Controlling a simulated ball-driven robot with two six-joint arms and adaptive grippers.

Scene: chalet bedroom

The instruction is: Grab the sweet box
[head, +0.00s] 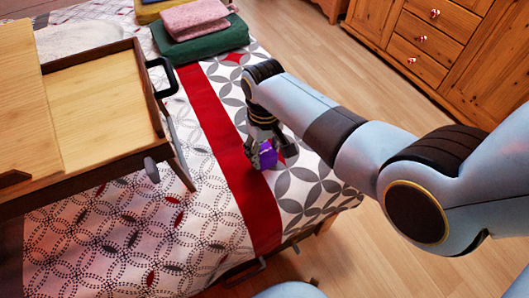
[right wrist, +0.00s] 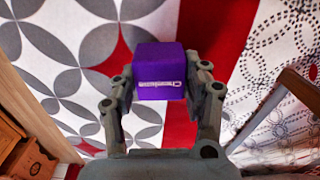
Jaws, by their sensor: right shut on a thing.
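The sweet box is a small purple box (head: 268,155) at the right part of the bed, over the patterned quilt beside the red stripe. In the right wrist view the purple box (right wrist: 160,68) sits between the fingers, with a pale zip-like mark on its near side. My right gripper (head: 266,146) is shut on the box from above; its two fingers (right wrist: 160,88) flank the box's left and right sides. Whether the box touches the quilt or hangs just above it, I cannot tell. My left gripper is not in view.
A wooden bed tray table (head: 105,95) with a raised wooden panel and a black handle stands on the bed at left. Folded green (head: 205,42) and pink cloths lie at the bed's far end. A wooden dresser (head: 430,45) stands at the upper right, across bare floor.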

